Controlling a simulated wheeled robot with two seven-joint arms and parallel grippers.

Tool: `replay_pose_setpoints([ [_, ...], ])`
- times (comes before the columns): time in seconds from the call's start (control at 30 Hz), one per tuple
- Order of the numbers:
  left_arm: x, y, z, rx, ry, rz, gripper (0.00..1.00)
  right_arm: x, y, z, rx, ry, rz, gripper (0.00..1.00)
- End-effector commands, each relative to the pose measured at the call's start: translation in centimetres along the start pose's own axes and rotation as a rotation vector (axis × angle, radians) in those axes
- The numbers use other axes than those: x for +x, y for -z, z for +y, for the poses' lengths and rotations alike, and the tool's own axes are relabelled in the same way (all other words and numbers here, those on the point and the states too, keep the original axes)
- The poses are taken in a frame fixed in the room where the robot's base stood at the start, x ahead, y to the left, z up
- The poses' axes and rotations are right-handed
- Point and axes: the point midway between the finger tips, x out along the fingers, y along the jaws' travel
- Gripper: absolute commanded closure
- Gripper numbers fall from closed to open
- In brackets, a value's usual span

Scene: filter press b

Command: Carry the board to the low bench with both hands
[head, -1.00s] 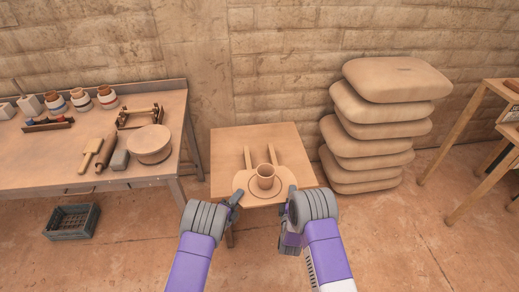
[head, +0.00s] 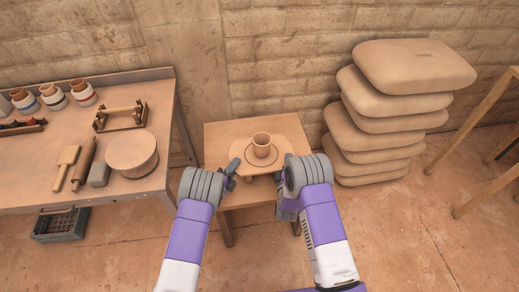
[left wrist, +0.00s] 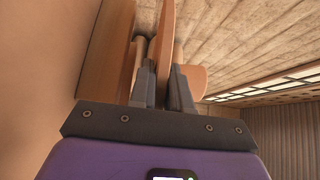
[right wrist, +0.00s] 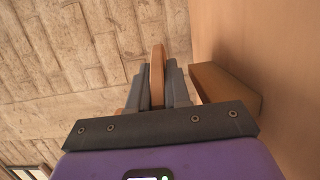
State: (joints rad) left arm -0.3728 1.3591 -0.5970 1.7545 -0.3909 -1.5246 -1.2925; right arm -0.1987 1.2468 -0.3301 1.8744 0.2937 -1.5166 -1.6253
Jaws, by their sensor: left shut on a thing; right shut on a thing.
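The board (head: 287,157), pale and rounded at its ends, is level over the low bench (head: 220,134). A clay cup (head: 262,139) stands upright on a round disc in the board's middle. My left gripper (head: 232,170) is shut on the board's left end; the board's edge (left wrist: 166,40) shows between its fingers in the left wrist view. My right gripper (head: 283,180) is shut on the right end, and the edge (right wrist: 158,72) shows between its fingers. The two battens on the bench are mostly hidden under the board. I cannot tell whether the board touches them.
A worktable (head: 30,165) with jars, a rolling pin (head: 84,162) and a round clay block (head: 132,152) stands at the left. A crate (head: 60,224) is below it. Stacked sacks (head: 390,130) stand right of the bench. A wooden rack (head: 485,140) is at far right.

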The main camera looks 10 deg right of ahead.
Motion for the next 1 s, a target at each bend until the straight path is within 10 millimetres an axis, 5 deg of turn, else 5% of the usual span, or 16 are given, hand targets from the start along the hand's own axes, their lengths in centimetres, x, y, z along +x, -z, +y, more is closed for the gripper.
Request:
replay_pose_setpoints([
  [0.57,0.0,-0.1,0.1,0.001,0.002,-0.001,1.00,0.0,-0.1,-0.2,-0.001,-0.002,-0.001,1.00],
  [1.0,0.0,-0.1,2.5,0.000,0.002,0.000,1.00,0.0,-0.1,-2.5,-0.002,-0.001,-0.002,1.00],
])
